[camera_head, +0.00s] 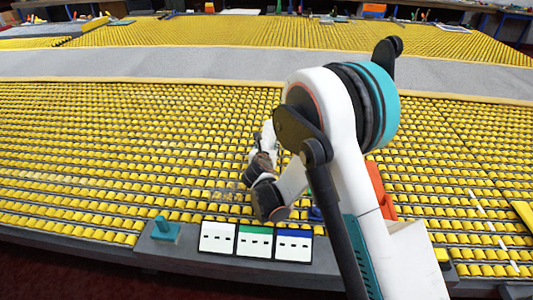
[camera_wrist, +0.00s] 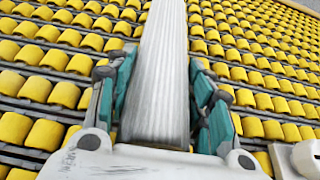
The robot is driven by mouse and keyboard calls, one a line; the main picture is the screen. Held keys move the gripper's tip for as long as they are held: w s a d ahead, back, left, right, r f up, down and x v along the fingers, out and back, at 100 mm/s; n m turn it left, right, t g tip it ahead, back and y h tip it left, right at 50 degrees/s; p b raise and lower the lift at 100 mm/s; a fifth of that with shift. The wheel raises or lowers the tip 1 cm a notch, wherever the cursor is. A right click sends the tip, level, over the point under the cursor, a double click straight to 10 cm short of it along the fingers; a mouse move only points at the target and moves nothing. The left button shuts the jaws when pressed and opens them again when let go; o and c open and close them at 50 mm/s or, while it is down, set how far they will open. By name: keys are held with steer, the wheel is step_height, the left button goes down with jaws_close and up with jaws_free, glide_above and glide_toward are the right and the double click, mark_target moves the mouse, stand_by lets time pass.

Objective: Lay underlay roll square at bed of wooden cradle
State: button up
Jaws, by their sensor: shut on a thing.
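In the wrist view, my gripper (camera_wrist: 161,75) has its teal and grey fingers on both sides of a long pale grey, ribbed piece (camera_wrist: 162,50), which looks like the underlay roll. The piece runs straight away from the palm and out of the top of the frame. In the head view, my gripper (camera_head: 264,145) is small and partly hidden by my arm, above the yellow rollers left of centre. The held piece is hard to tell from the gripper there. I cannot make out a wooden cradle in either view.
Yellow rollers (camera_head: 110,150) cover the wide bed, with a grey strip (camera_head: 150,64) beyond. Three white cards (camera_head: 254,242), a teal block (camera_head: 165,229) and a small blue thing (camera_head: 315,213) are along the near edge. An orange thing (camera_head: 380,190) is partly behind my arm.

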steer(key=shift+f, duration=0.2)
steer(key=o, duration=1.1)
